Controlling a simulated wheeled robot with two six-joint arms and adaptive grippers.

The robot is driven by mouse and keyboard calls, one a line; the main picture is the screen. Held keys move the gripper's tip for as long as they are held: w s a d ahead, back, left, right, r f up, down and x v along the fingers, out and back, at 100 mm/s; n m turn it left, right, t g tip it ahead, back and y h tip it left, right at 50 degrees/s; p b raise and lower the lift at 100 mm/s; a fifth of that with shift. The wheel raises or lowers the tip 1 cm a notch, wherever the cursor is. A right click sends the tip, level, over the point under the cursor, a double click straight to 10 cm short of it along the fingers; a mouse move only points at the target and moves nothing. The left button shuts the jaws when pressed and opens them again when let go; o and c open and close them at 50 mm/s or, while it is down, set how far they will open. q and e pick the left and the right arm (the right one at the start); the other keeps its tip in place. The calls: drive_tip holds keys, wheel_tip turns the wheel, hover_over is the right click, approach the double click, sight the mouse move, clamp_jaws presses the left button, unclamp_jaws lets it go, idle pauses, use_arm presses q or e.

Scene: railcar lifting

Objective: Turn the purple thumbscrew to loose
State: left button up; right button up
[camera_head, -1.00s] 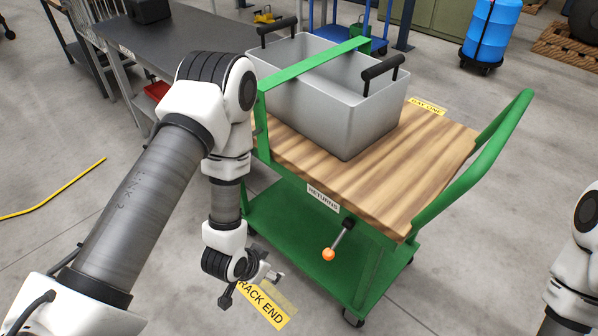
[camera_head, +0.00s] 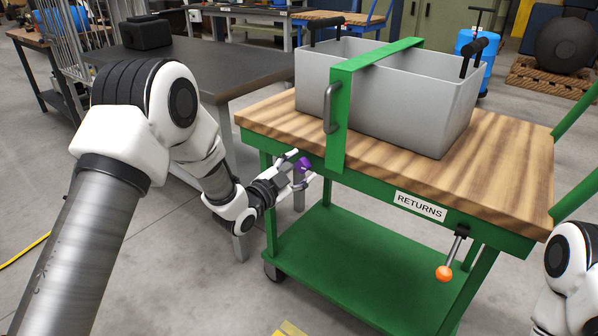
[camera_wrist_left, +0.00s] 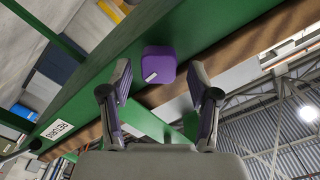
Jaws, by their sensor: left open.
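The purple thumbscrew (camera_head: 304,164) sits on the front green rail of the cart, just left of the green upright bar. It also shows in the left wrist view as a rounded purple block (camera_wrist_left: 159,64) with a small white mark. My left gripper (camera_head: 298,171) is open, with its fingers close to the thumbscrew. In the left wrist view its two fingertips (camera_wrist_left: 160,88) stand apart, one toward each side of the thumbscrew, which appears just beyond them. I see no contact. My right gripper is not in view; only part of my right arm shows at the right edge.
A grey bin (camera_head: 400,105) stands on the cart's wooden top (camera_head: 510,150) under a green bar (camera_head: 338,130) with a metal handle. A lever with an orange knob (camera_head: 444,273) hangs below the RETURNS label (camera_head: 420,206). A dark table (camera_head: 215,68) stands behind on the left.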

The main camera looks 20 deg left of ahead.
use_arm(q)
drive_tip(key=shift+w+d, duration=0.1)
drive_tip(key=c, duration=1.2)
drive_tip(key=shift+o, duration=0.2)
